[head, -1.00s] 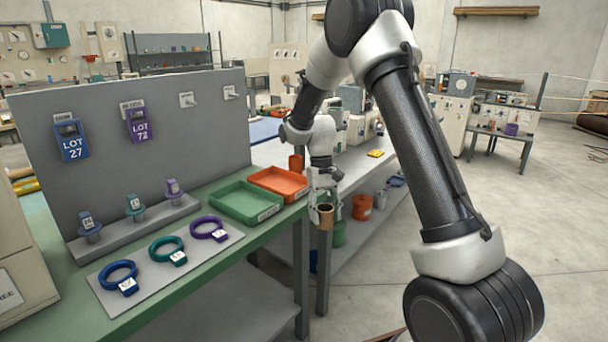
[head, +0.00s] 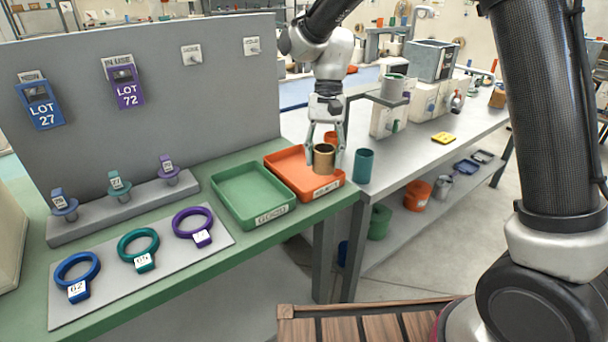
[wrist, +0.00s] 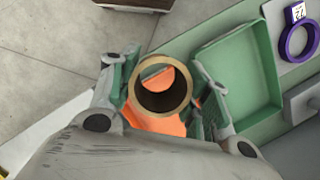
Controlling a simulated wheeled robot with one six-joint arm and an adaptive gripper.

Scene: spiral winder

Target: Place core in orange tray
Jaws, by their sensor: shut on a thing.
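The core is a short brown-tan hollow cylinder (head: 324,158), held upright between the fingers of my gripper (head: 324,150). The wrist view shows its open end (wrist: 162,90) between the two finger pads, with orange visible through the bore and around it. The orange tray (head: 279,166) stands on the green bench beside the green tray. The core overlaps the front right part of the orange tray in the head view and is above it. The gap between core and tray floor cannot be judged. An orange piece shows behind my gripper, partly hidden.
The green tray (head: 224,184) lies left of the orange tray. A teal cylinder (head: 363,166) stands close on the right, on the grey table. Blue, teal and purple rings (head: 192,224) lie on a grey plate. A grey upright panel (head: 150,95) rises behind the bench.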

